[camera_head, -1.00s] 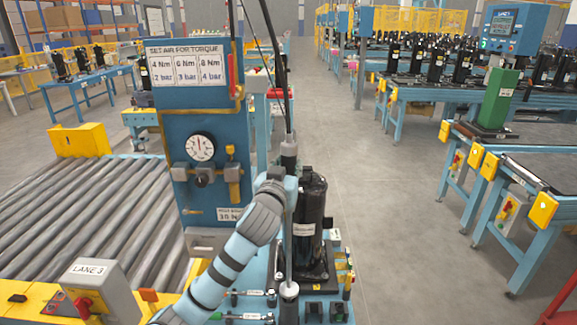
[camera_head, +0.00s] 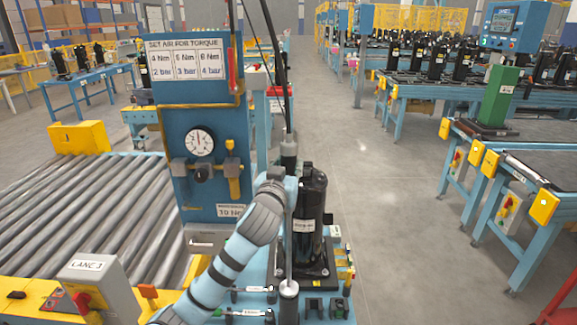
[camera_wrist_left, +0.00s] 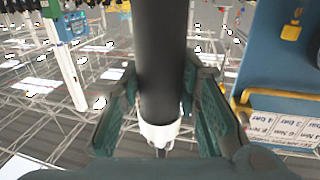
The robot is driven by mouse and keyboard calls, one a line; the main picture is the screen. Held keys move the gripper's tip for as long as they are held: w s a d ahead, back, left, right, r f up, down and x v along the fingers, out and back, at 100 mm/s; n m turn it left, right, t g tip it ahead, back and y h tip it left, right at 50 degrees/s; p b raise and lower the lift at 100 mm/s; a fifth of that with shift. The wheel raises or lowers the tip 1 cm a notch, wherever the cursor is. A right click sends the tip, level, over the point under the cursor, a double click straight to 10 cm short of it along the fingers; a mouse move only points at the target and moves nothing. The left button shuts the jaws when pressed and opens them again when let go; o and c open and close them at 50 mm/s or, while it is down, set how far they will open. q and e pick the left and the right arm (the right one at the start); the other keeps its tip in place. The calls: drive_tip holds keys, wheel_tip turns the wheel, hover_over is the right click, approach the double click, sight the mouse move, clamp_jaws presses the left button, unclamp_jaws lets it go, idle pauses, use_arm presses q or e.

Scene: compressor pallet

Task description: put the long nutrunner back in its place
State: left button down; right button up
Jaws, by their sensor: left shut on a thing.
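The long nutrunner (camera_head: 289,147) stands upright in the middle of the head view, its thin shaft running down to a grey cylindrical end (camera_head: 289,289) near the front of the blue station. My left gripper (camera_head: 287,183) is shut on it at mid-height; the wrist largely hides the fingers. In the left wrist view, a black cylindrical body (camera_wrist_left: 161,60) with a pale collar sits between the green-grey fingers (camera_wrist_left: 160,110). I cannot tell whether the lower end touches anything. My right gripper is not in view.
A black compressor (camera_head: 310,215) stands just right of the shaft. The blue gauge panel (camera_head: 203,115) rises to the left, beside a roller conveyor (camera_head: 80,215). Small tools (camera_head: 248,312) lie at the station's front. The aisle floor (camera_head: 400,220) on the right is clear.

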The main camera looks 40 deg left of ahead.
use_arm(q)
drive_tip(key=shift+f+b, duration=0.6)
drive_tip(key=shift+f, duration=0.15)
drive_tip(key=c, duration=1.7)
unclamp_jaws()
drive_tip(key=o, duration=0.6)
drive_tip(key=shift+s+d, duration=0.1)
drive_tip(key=shift+f, duration=0.15)
drive_tip(key=v, duration=1.2)
